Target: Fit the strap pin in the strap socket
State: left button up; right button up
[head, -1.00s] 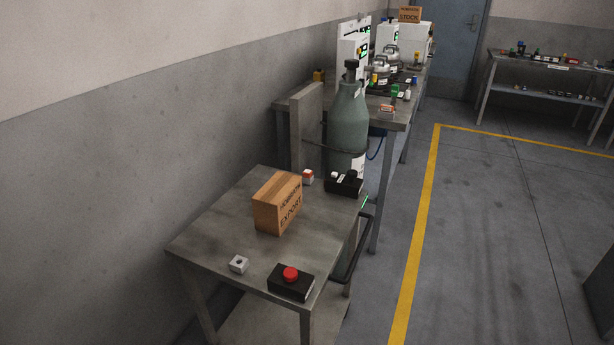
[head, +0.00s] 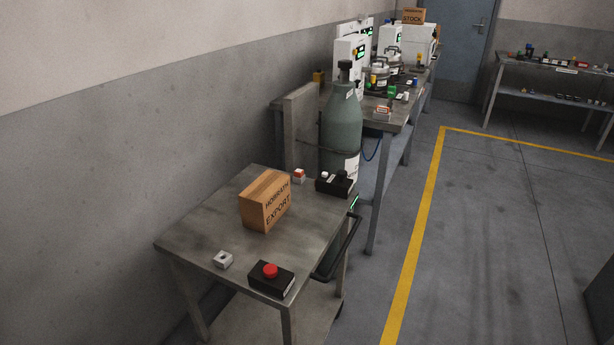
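I cannot pick out the strap pin or the strap socket with certainty. A dark strap (head: 352,152) runs around the grey-green gas cylinder (head: 342,122), which stands upright beside an upright board (head: 302,128). The strap's ends are too small or hidden to tell whether they are joined. A small grey block with a dark hole (head: 223,260) sits on the near table's front left. A small red and white block (head: 299,176) sits at its back edge. Neither of my grippers is in view.
The near table (head: 215,215) carries a cardboard export box (head: 265,200), a black box with a red button (head: 271,279) and a black block with knobs (head: 334,185). A long bench (head: 397,118) with devices stands behind.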

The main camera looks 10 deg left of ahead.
aim_at(298, 173)
jog(key=l, duration=0.4)
jog(key=i+l, duration=0.1)
jog(key=l, duration=0.3)
jog(key=i+l+u, duration=0.1)
jog(key=l, duration=0.25)
jog(key=i+l+u, duration=0.1)
jog(key=i+l, duration=0.2)
jog(key=i+l+u, duration=0.15)
jog(key=i+l, duration=0.65)
jog(key=i, duration=0.25)
jog(key=i+l, duration=0.1)
jog(key=i, duration=0.25)
